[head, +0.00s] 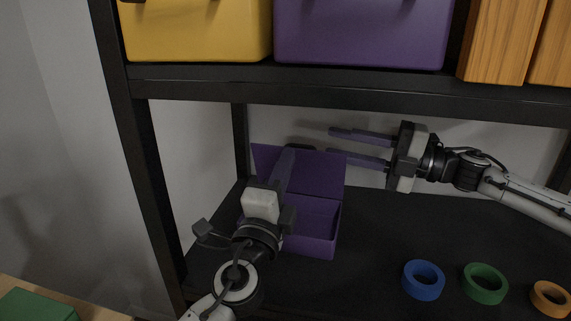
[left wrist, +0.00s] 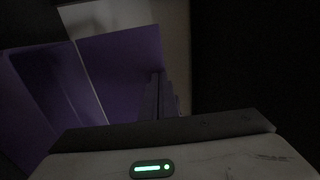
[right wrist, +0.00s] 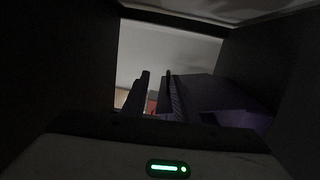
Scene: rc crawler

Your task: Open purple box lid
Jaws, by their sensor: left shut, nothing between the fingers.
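The purple box (head: 320,228) stands on the black lower shelf, its inside showing at the right. Its purple lid (head: 322,173) is raised, standing up at the back of the box. My left gripper (head: 287,152) reaches over the box with its fingers together and empty, in front of the lid; whether they touch it I cannot tell. The left wrist view shows the fingers (left wrist: 157,78) against the lid (left wrist: 120,70). My right gripper (head: 332,142) is open and empty, its fingers pointing left near the lid's upper right edge. In the right wrist view a purple surface (right wrist: 205,92) lies beside its fingers.
Blue (head: 423,280), green (head: 485,283) and orange (head: 552,298) rings lie on the shelf at the front right. The upper shelf edge (head: 350,88) runs above both arms, with yellow and purple bins (head: 360,35) on it. A black post (head: 150,180) stands at the left.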

